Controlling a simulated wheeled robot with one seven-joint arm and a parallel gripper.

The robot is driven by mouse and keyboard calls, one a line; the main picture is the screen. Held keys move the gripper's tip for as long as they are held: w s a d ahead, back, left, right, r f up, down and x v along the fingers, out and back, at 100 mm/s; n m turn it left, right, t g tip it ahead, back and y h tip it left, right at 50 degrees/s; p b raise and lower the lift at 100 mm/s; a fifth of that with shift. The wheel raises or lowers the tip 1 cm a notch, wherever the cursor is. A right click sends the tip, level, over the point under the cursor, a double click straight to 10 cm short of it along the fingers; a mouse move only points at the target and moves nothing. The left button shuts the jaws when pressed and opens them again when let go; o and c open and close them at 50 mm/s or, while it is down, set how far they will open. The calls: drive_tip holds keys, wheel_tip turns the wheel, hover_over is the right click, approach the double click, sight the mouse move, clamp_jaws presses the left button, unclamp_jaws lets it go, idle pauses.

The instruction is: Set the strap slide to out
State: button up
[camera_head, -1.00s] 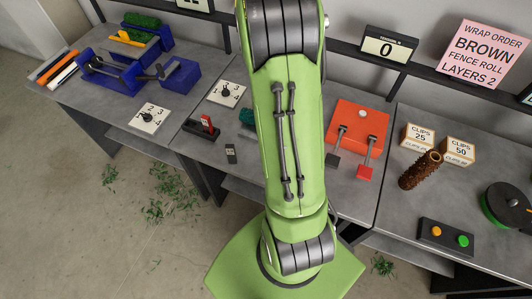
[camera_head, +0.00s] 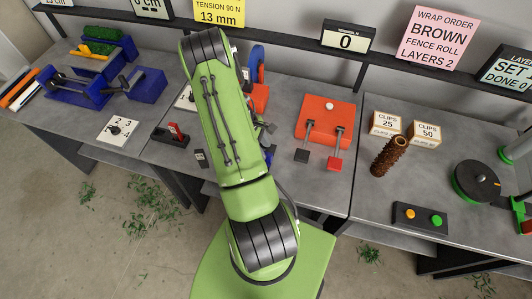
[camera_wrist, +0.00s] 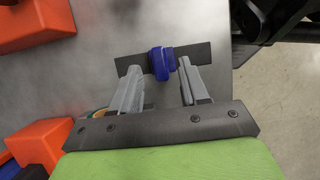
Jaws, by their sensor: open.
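In the wrist view, a blue slide piece (camera_wrist: 160,64) sits on a flat dark rail (camera_wrist: 130,69) above the grey table. My gripper (camera_wrist: 160,66) is open, with one grey finger on each side of the blue piece. The right finger looks close to the blue piece, and a gap shows on the left; I cannot tell whether either touches. In the head view my arm covers most of this spot. Only a bit of blue (camera_head: 269,155) and part of my gripper (camera_head: 264,127) show at the arm's right side.
Orange blocks (camera_wrist: 36,22) stand left in the wrist view, and the table edge is at right. In the head view, an orange unit (camera_head: 330,118) with two levers stands right of my arm. Clip boxes (camera_head: 385,123), a brown roll (camera_head: 389,157) and a button box (camera_head: 420,219) are farther right.

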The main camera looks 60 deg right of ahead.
sight(266, 153)
drive_tip(key=x, duration=0.3)
drive_tip(key=shift+s+f, duration=0.15)
drive_tip(key=shift+f, duration=0.2)
clamp_jaws()
